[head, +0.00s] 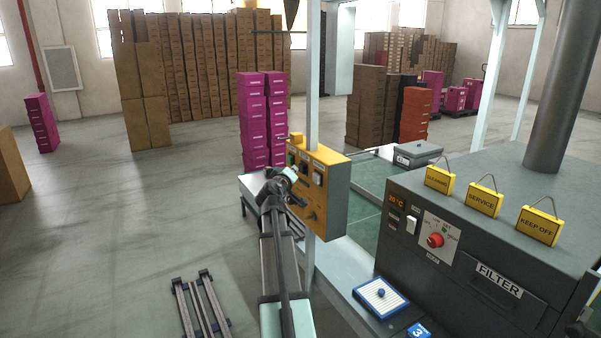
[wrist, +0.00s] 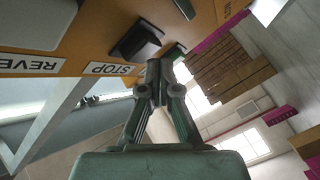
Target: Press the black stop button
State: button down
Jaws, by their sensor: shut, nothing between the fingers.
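The black stop button (wrist: 138,40) sticks out of the yellow-orange control box, beside a label reading STOP (wrist: 113,69) in the wrist view. My gripper (wrist: 156,72) is shut and empty. Its fingertips are close to the button, just below it in the picture; whether they touch it I cannot tell. In the head view, my gripper (head: 289,174) is in front of the left part of the control box (head: 335,193), and my arm and gripper hide some of its face. I cannot make out the stop button clearly there.
The wrist view also shows a pale button (wrist: 38,20) near a label starting REVE and another dark control (wrist: 184,8). A grey machine (head: 470,240) with yellow signs stands at right in the head view. Magenta boxes (head: 253,120) stand behind; floor at left is open.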

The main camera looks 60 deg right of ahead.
jog(key=shift+w+a, duration=0.1)
jog(key=shift+a, duration=0.1)
jog(key=shift+a, duration=0.1)
jog(key=a+b, duration=0.1)
jog(key=w+a+b, duration=0.1)
jog(key=a, duration=0.1)
jog(key=w+a+b, duration=0.1)
jog(key=shift+w+a, duration=0.15)
dwell(0.5)
dwell(0.6)
